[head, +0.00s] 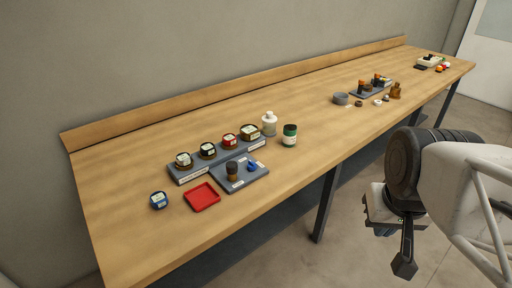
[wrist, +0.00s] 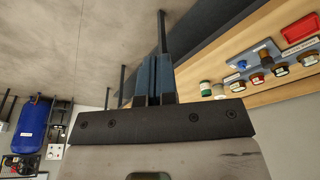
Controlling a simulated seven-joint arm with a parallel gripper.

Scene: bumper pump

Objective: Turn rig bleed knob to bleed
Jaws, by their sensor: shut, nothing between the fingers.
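A small grey plate (head: 228,187) lies near the bench's front edge in the head view. It carries a dark brown knob or cap (head: 232,168) and a small blue knob (head: 252,166); its labels are too small to read. The blue knob also shows at the upper right of the wrist view (wrist: 242,64). I cannot tell which part is the rig bleed knob or how it is set. My gripper (head: 404,262) hangs off the front of the bench, well right of the plate and touching nothing. In the wrist view its blue-grey fingers (wrist: 155,82) are together and empty.
A grey rack (head: 215,160) holds several jars behind the plate. A red tray (head: 201,197) and blue-sided jar (head: 158,200) lie left. Another group (head: 369,90) sits farther along; bench between is clear.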

